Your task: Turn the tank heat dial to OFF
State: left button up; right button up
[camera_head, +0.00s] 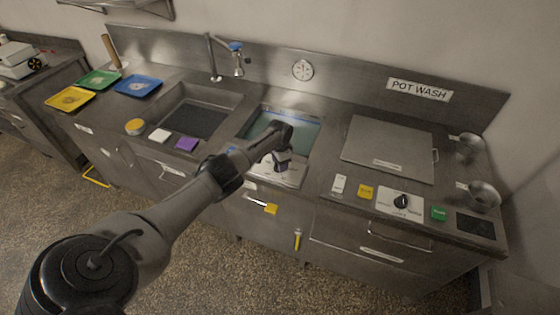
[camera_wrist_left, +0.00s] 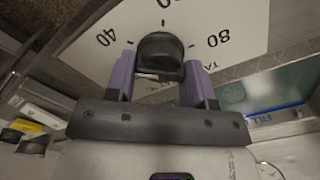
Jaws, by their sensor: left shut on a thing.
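The tank heat dial is a black knob (camera_wrist_left: 160,58) on a white dial plate (camera_wrist_left: 240,22) with numbers 40 and 80 and tick marks. In the head view the plate (camera_head: 294,178) lies at the front edge of the water-filled basin, and my arm hides the knob there. My left gripper (camera_head: 281,166) reaches down onto it. In the left wrist view its purple fingers (camera_wrist_left: 158,84) are shut on the knob, one on each side. Where the knob points cannot be told, and no OFF mark shows. My right gripper is not in view.
Right of the basin are a flat lid (camera_head: 388,145), another black knob (camera_head: 401,202) on a white plate, a yellow block (camera_head: 366,191), a green block (camera_head: 439,213) and metal pots (camera_head: 484,196). A yellow tag (camera_head: 271,209) hangs on the front below. Left is an empty sink (camera_head: 194,115).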

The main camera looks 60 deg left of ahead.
pick_arm(q)
jog(key=n, duration=0.3)
jog(key=shift+r+n+p, duration=0.2)
jog(key=shift+n+p, duration=0.2)
jog(key=n, duration=0.2)
jog(key=shift+n, duration=0.3)
jog(key=n+p, duration=0.1)
jog(key=n, duration=0.2)
jog(key=shift+a+n, duration=0.1)
jog(key=shift+n, duration=1)
jog(key=o, duration=0.9)
jog(key=shift+f, duration=0.15)
